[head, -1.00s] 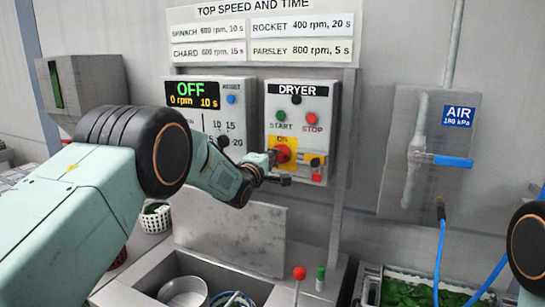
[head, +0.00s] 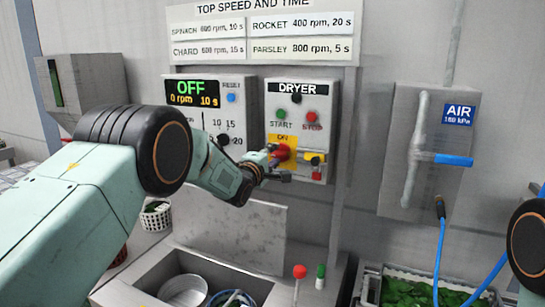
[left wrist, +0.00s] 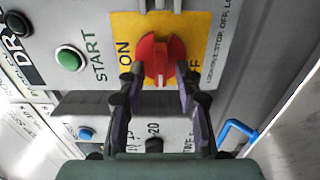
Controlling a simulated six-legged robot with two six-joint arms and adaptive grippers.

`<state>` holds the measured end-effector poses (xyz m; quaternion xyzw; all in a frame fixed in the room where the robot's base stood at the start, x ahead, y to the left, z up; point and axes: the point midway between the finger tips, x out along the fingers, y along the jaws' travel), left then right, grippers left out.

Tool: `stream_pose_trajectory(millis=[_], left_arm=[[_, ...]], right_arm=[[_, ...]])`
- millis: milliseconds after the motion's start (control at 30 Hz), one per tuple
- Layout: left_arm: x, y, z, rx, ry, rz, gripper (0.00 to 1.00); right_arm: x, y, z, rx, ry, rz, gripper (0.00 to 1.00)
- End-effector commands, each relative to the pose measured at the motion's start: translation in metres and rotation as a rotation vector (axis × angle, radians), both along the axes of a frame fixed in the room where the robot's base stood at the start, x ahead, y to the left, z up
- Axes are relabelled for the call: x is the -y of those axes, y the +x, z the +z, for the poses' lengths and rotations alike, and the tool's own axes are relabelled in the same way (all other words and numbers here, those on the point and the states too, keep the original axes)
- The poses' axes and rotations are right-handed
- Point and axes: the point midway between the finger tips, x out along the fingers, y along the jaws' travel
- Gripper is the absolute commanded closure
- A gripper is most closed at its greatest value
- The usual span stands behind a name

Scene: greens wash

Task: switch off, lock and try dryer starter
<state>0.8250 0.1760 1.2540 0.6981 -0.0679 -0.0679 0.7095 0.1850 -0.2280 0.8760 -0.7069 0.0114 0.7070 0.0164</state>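The dryer starter (head: 318,103) is a grey wall box labelled DRYER, with a green START button (head: 282,115) and a red STOP button (head: 312,117). Its red rotary switch (left wrist: 160,58) sits on a yellow plate (left wrist: 203,25) marked ON. In the left wrist view, the switch's raised grip points along the picture's vertical. My left gripper (left wrist: 159,76) is open, its two fingers spread at the near side of the switch. Whether they touch it I cannot tell. My right gripper is not in view.
A control panel (head: 208,125) reading OFF, 0 rpm, stands left of the starter. A grey panel with a blue-handled AIR valve (head: 453,160) and blue hose is to the right. Below are a sink, a red-knobbed lever (head: 299,272) and a crate of greens (head: 408,292).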

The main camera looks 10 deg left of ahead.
Motion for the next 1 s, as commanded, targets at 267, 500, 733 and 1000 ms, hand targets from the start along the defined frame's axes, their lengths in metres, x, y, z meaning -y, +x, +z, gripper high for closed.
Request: stream_pose_trajectory(millis=[267, 500, 733, 1000], left_arm=[[0.000, -0.001, -0.001, -0.002, 0.001, 0.000, 0.65], [-0.004, -0.017, -0.001, -0.003, 0.002, 0.001, 0.65], [-0.010, -0.044, 0.000, -0.003, 0.001, 0.001, 0.65], [-0.016, -0.080, 0.000, -0.003, 0.001, 0.001, 0.65]], right_arm=[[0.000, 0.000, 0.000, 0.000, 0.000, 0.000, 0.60], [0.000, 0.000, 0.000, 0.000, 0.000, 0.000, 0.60], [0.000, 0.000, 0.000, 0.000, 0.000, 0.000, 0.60], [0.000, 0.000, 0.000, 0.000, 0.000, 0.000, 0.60]])
